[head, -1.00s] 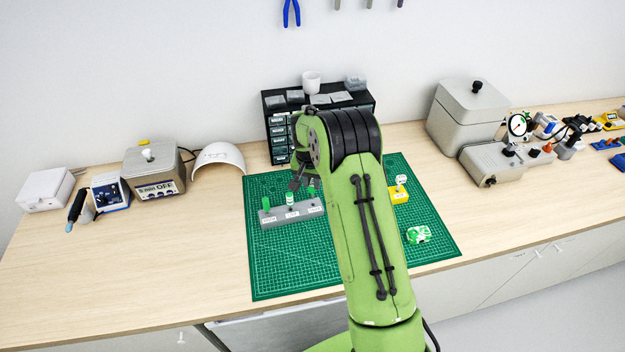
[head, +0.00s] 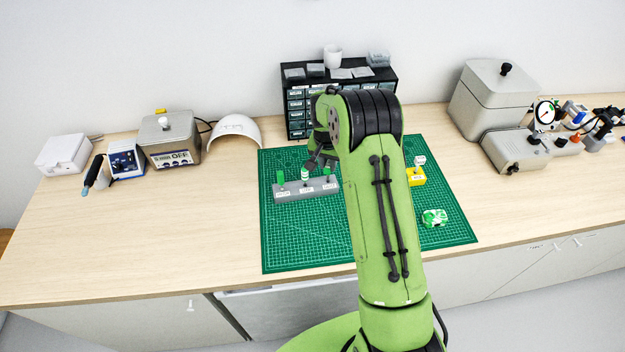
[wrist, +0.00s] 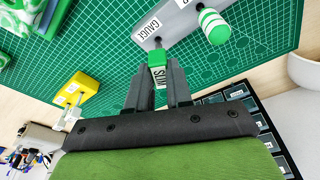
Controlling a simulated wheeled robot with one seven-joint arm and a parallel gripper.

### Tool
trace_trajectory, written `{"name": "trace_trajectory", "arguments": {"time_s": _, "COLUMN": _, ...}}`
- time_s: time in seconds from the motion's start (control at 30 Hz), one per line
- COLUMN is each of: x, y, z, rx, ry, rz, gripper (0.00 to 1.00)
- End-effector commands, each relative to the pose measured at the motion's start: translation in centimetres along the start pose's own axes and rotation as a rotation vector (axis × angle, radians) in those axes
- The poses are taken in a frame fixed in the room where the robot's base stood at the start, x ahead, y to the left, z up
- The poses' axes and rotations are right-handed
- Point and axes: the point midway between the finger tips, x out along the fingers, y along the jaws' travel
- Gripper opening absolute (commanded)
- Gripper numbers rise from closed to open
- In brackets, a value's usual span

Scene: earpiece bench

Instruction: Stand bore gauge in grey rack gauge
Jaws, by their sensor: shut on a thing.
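The grey rack (head: 306,190) stands on the green mat with labelled places along its front. In the wrist view its end marked GAUGE (wrist: 150,32) lies just ahead of my fingertips. My gripper (wrist: 157,88) is shut on the bore gauge (wrist: 157,61), a green piece with a white lettered band. The gauge's thin dark end meets the rack at the GAUGE place; I cannot tell how deep it sits. A green-and-white striped handle (wrist: 213,25) stands in the neighbouring place. My gripper (head: 320,164) is above the rack's right part.
A yellow holder (head: 416,179) with a white-topped piece and a green-and-white object (head: 434,217) are on the mat (head: 300,240) to the right. A dark drawer cabinet (head: 297,118) stands behind the mat. The mat's front is clear.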

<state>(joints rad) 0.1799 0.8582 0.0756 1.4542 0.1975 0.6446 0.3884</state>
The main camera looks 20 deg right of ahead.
Motion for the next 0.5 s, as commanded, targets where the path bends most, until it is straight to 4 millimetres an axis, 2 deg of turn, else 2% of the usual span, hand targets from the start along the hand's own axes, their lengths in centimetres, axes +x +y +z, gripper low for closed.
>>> {"name": "trace_trajectory", "arguments": {"time_s": 0.5, "x": 0.95, "y": 0.00, "z": 0.20, "rx": 0.000, "ry": 0.000, "rz": 0.000, "gripper": 0.00}}
